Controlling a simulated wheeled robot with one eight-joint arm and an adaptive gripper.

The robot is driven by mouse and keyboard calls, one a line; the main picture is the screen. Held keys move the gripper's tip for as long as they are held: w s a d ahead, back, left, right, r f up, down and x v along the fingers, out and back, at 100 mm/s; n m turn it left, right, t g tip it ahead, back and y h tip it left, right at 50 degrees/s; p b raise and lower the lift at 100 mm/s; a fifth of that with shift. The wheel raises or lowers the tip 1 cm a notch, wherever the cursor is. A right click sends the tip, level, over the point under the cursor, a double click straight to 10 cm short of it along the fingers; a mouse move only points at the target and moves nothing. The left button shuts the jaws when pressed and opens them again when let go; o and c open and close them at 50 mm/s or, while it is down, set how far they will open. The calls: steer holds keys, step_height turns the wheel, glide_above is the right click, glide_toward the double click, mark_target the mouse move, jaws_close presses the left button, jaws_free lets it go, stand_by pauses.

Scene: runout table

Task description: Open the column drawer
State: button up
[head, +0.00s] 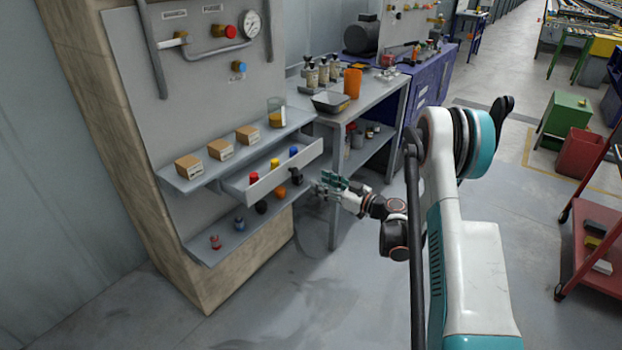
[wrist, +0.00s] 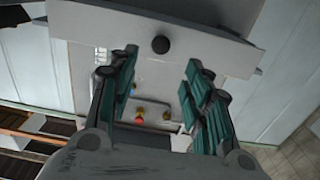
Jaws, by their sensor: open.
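The column drawer (head: 284,173) is a light grey tray under the upper shelf of the panel. It stands out from the panel, so a red, a yellow and a blue item show inside it. In the wrist view its pale front (wrist: 110,28) crosses the top, with a round black knob (wrist: 160,44) near the middle. My gripper (head: 325,184) is to the right of the drawer front in the head view. Its green-padded fingers (wrist: 160,68) are apart and empty, one on each side below the knob in the wrist view. I cannot tell the remaining distance to the knob.
The upper shelf (head: 178,184) holds several boxes and a jar. A lower shelf (head: 230,243) carries small parts below the drawer. A grey workbench (head: 378,93) stands close behind my gripper. A red cart (head: 598,225) is at the right; the floor in front is clear.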

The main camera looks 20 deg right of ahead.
steer(key=v, duration=0.2)
steer(key=shift+s+d, duration=0.15)
steer(key=shift+s, duration=0.1)
stand_by(0.3)
